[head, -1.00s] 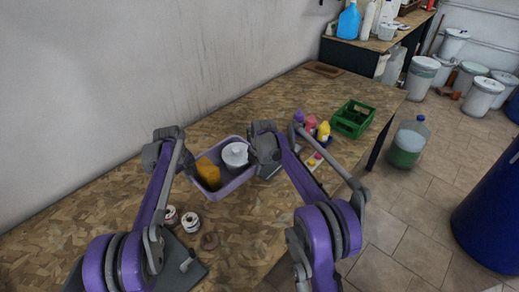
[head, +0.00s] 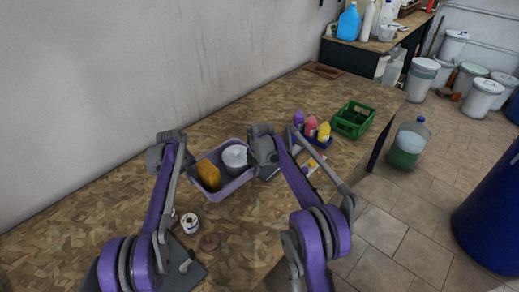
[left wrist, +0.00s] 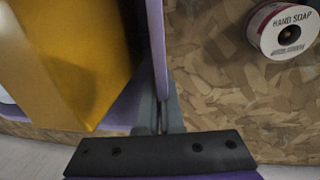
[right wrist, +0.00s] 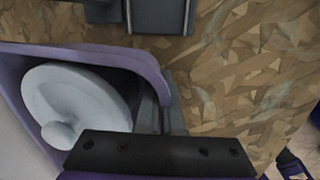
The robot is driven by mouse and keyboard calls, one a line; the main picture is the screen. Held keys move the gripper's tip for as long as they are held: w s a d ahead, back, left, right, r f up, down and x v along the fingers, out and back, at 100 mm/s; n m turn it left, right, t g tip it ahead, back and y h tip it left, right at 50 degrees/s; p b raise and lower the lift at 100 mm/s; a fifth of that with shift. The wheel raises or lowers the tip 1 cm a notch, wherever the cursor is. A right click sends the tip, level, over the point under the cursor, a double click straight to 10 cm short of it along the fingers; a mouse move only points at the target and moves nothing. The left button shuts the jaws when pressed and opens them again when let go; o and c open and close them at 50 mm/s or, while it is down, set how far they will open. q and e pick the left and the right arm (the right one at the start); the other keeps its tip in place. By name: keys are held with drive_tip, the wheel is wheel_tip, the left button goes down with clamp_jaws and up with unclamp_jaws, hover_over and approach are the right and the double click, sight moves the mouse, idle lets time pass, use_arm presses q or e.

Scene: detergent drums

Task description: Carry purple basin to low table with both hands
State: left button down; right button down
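The purple basin (head: 236,188) is on or just above the near wooden worktop; I cannot tell if it is lifted. It holds an orange-yellow container (head: 208,175) and a white round-topped container (head: 235,156). My left gripper (left wrist: 160,115) is closed on the basin's left wall (left wrist: 156,45). My right gripper (right wrist: 165,112) is closed on the basin's opposite rim (right wrist: 130,57). In the head view, my wrists partly hide both gripped sides. I cannot identify a low table in these views.
A white hand soap tub (head: 189,222) and a small brown disc (head: 209,242) lie near the basin. Coloured bottles (head: 311,126) and a green crate (head: 352,119) stand on the worktop to the right. A clear green-filled jug (head: 408,145) and blue drum (head: 490,210) stand on the floor.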

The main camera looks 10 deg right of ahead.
use_arm(q)
drive_tip(key=shift+a+f, duration=0.1)
drive_tip(key=shift+a, duration=0.25)
use_arm(e)
drive_tip(key=shift+d+f, duration=0.1)
drive_tip(key=shift+d, duration=0.2)
